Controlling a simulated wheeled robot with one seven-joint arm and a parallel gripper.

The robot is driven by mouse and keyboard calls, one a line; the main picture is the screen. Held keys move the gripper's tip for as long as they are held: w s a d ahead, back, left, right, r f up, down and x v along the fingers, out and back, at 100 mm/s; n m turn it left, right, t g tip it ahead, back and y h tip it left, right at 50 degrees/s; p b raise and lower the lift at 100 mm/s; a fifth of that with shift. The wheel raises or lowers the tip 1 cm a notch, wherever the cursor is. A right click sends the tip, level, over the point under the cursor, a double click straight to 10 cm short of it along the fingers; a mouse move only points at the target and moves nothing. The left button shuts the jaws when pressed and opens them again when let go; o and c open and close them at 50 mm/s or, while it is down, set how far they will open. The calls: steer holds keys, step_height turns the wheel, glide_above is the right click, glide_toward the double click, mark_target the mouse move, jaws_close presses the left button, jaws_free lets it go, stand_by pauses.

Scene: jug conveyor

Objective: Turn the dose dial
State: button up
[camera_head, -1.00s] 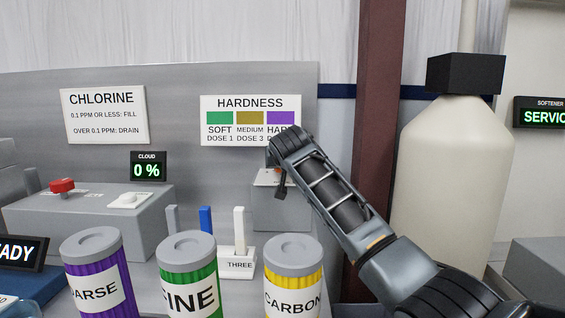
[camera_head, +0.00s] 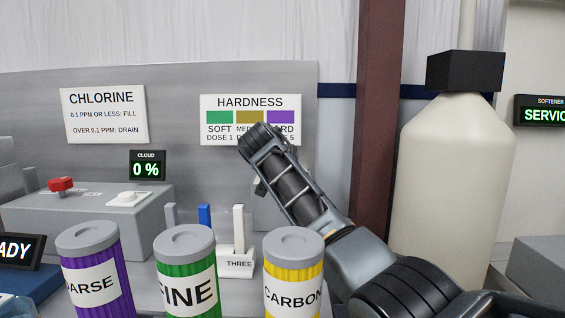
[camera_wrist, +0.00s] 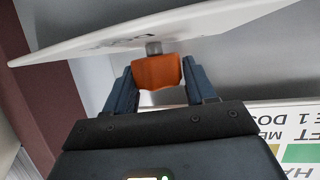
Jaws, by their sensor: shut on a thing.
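In the wrist view the dose dial shows as an orange knob (camera_wrist: 158,73) on a short grey stem, against a white plate (camera_wrist: 225,25) whose lettering is only partly readable. My gripper (camera_wrist: 160,85) has its two dark blue fingers on either side of the knob and is shut on it. The dial is hidden by my arm there. The sign pairs SOFT with DOSE 1; my wrist covers part of its middle.
Purple (camera_head: 100,285), green FINE (camera_head: 187,285) and yellow CARBON (camera_head: 293,280) canisters stand in front. Several upright levers (camera_head: 238,228) are behind them. A cream tank (camera_head: 455,180) and a brown post (camera_head: 377,100) are at right. A red button (camera_head: 61,184) is at left.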

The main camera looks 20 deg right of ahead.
steer(key=o, duration=1)
steer(key=shift+c, duration=0.2)
steer(key=shift+d, duration=0.15)
